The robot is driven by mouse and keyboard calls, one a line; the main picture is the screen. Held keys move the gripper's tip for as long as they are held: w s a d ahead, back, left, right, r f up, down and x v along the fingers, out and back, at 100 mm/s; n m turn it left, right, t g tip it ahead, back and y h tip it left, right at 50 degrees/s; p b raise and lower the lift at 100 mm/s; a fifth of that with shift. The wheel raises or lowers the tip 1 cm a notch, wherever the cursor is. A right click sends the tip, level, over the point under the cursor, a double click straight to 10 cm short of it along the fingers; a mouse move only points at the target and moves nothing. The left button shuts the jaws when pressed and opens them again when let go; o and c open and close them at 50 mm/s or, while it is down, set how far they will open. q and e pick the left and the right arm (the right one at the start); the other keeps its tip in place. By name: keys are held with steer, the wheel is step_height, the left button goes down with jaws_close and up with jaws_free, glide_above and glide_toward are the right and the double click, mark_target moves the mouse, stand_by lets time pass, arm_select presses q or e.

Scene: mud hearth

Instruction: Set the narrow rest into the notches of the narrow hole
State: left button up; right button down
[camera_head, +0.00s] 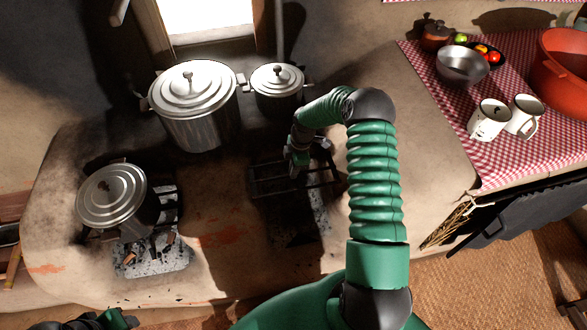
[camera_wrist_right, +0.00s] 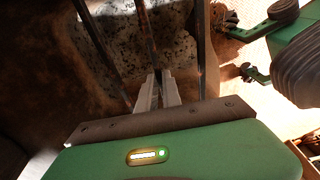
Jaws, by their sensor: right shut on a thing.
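The narrow rest (camera_head: 268,186) is a dark frame of thin metal bars over the narrow hole (camera_head: 318,205) in the mud hearth. My right gripper (camera_head: 297,168) is shut on one of its bars. In the right wrist view the fingers (camera_wrist_right: 157,90) close on the middle bar of the rest (camera_wrist_right: 148,40), with other bars on both sides. Grey speckled ash in the hole (camera_wrist_right: 122,40) shows beneath. I cannot tell whether the rest touches the notches; my arm and deep shadow hide part of it. Part of my left arm shows at the bottom left edge; its jaws are unclear.
A large lidded pot (camera_head: 195,125) and a smaller one (camera_head: 277,98) stand behind the hole. A checked-cloth table (camera_head: 440,92) with mugs and bowls is at right. The hearth between the openings is clear.

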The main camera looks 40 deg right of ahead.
step_height(320, 180, down, 6)
steer(key=b, duration=0.3)
stand_by(0.6)
steer(key=shift+f, duration=0.1)
steer(key=c, duration=1.5)
jaws_free()
steer(key=shift+o, duration=0.2)
